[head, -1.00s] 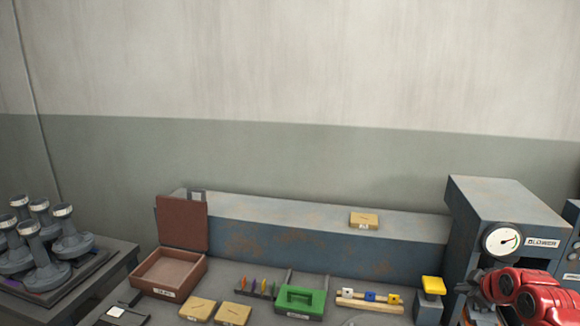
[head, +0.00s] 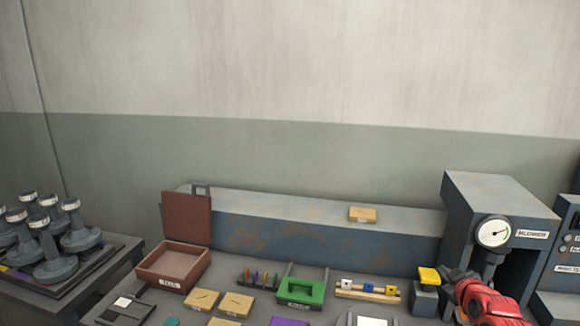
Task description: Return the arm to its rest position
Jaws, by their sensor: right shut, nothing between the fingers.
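My right arm (head: 490,303) is red and enters at the bottom right, in front of the blower machine. Its dark gripper (head: 452,275) is beside the yellow-topped block, shut and with nothing visible in it. The fingertips are small and partly lost against the dark machine. Whether the gripper touches the block cannot be told. My left gripper is not in view.
The blower (head: 500,205) with a round gauge (head: 493,234) stands at right. The yellow-topped block (head: 428,276) is close to the gripper. A green holder (head: 300,291), a peg rack (head: 367,291) and an open brown box (head: 172,267) lie left. Grey shells (head: 55,262) stand far left.

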